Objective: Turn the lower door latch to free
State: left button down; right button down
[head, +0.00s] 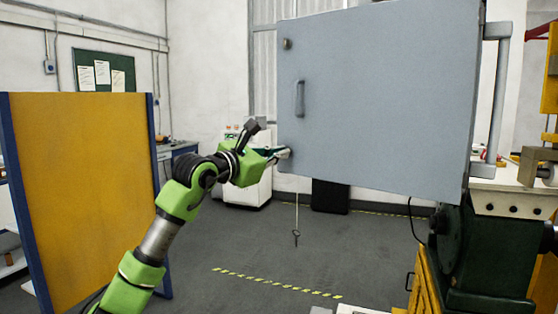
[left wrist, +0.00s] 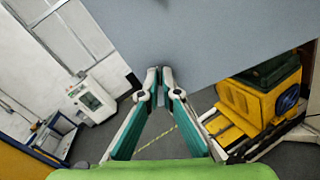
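A large grey door (head: 385,90) stands in the middle of the head view. An upper latch (head: 287,43), a small round knob, sits near its top left corner. The lower door latch is near the bottom left corner, largely hidden by my left fingertips. My left gripper (head: 284,153) comes in from the left and reaches that spot. In the left wrist view my left gripper (left wrist: 160,72) has its two fingertips close together at the door face (left wrist: 215,35), with a narrow gap where the latch seems pinched. My right gripper is not in view.
A vertical door handle (head: 299,98) is between the latches. A yellow panel with blue posts (head: 85,190) stands at left. A white cabinet (head: 245,180) is behind my gripper. Green and yellow machinery (head: 480,255) is at right.

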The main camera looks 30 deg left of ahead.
pick_arm(q)
jog(key=n+b, duration=0.1)
jog(key=n, duration=0.3)
jog(key=shift+f+n, duration=0.1)
jog(key=shift+n, duration=0.3)
dwell(0.4)
jog(key=c, duration=2.3)
grip_release()
jog(key=shift+w, duration=0.1)
jog(key=s, duration=1.2)
jog(key=shift+a, duration=0.4)
